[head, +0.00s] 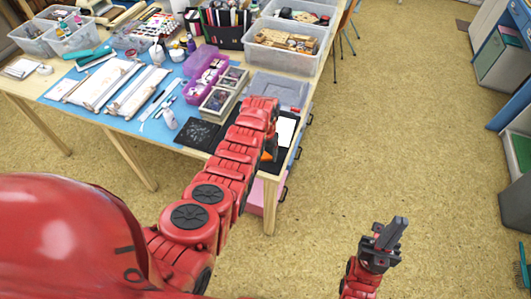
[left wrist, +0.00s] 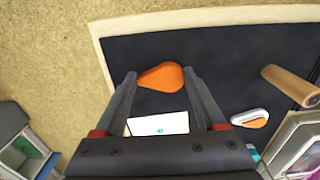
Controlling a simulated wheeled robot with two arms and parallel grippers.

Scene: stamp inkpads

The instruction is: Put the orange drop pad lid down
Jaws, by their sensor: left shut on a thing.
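The orange drop pad lid (left wrist: 160,77) is a smooth teardrop, held between the fingertips of my left gripper (left wrist: 160,78) in the left wrist view. It is over the dark mat (left wrist: 220,50) near the mat's edge; whether it touches the mat is unclear. A white drop-shaped pad with an orange face (left wrist: 250,118) lies on the mat to the right of my left gripper. In the head view, my left arm mostly covers this spot, with a bit of orange (head: 268,153) showing. My right gripper (head: 390,236) hangs over the floor; its finger gap is unclear.
A white card (left wrist: 158,125) lies on the mat, and a wooden cylinder (left wrist: 290,85) is at its right. In the head view, purple bins (head: 206,66), a black mat (head: 197,133) and clear boxes (head: 284,44) crowd the table left and behind. Open floor lies right.

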